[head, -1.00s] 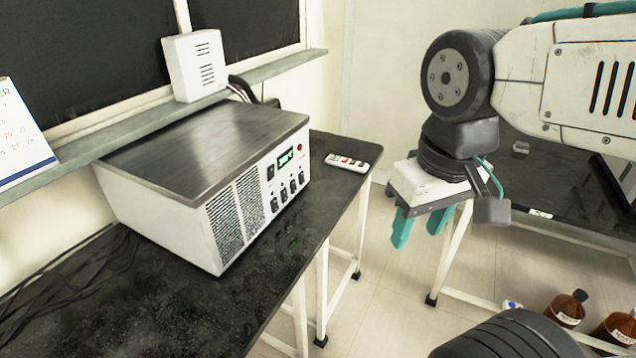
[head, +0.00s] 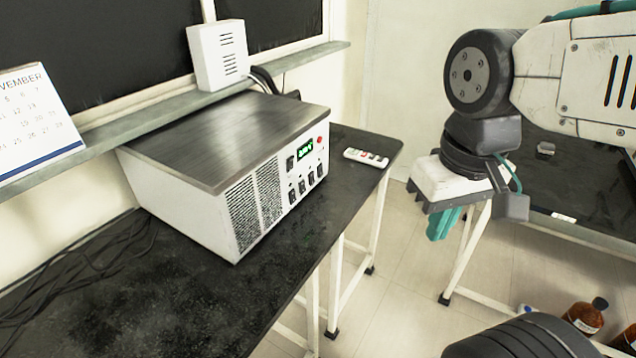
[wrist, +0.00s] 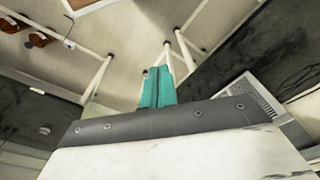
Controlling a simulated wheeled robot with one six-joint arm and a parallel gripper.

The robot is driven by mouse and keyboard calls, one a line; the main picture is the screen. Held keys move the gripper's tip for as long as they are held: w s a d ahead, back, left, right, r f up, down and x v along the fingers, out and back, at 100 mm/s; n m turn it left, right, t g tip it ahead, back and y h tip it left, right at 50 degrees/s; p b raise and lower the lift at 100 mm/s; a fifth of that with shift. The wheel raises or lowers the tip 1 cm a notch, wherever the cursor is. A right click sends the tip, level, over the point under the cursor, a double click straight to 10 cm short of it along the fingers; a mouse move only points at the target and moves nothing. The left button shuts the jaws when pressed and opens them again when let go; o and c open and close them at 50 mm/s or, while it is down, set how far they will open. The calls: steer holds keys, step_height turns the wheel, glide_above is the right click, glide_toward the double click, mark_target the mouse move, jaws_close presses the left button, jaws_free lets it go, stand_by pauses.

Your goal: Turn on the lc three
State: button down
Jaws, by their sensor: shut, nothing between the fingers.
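A white boxy instrument with a grey metal top (head: 225,140) stands on the black table in the head view; it may be the lc three, but I cannot read a name on it. Its front panel has vent grilles, a lit green display (head: 305,149), a small red button or light (head: 320,140), a dark switch (head: 290,163) and several dark controls below. Part of its grille front shows in the wrist view (wrist: 255,97). My gripper (head: 441,228) hangs to the right of the instrument, apart from it, over the gap between tables. Its teal fingers are together and empty (wrist: 158,85).
A white remote-like device (head: 367,158) lies on the black table (head: 120,285) behind the instrument. A white speaker-like box (head: 218,55) and a calendar (head: 35,125) stand on the shelf. Cables lie at left. Brown bottles (head: 585,316) stand under the right table.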

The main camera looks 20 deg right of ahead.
mark_target(313, 183)
steer(key=w+a+f+m+g+y, duration=0.2)
steer(key=w+a+f+m+y, duration=0.1)
steer(key=w+f+m+y, duration=1.05)
steer(key=w+d+f+m+t+h, duration=0.1)
steer(key=w+d+f+m+t, duration=0.3)
steer(key=w+m+t, duration=0.3)
steer(key=w+d+f+m+t+h, duration=0.2)
steer(key=w+d+f+m+t, duration=0.3)
steer(key=w, duration=0.7)
steer(key=shift+w+d+m+t, duration=0.15)
steer(key=shift+d+m+t, duration=0.45)
steer(key=shift+m+t, duration=0.45)
steer(key=shift+f, duration=0.1)
steer(key=x, duration=1.4)
steer(key=shift+a, duration=0.15)
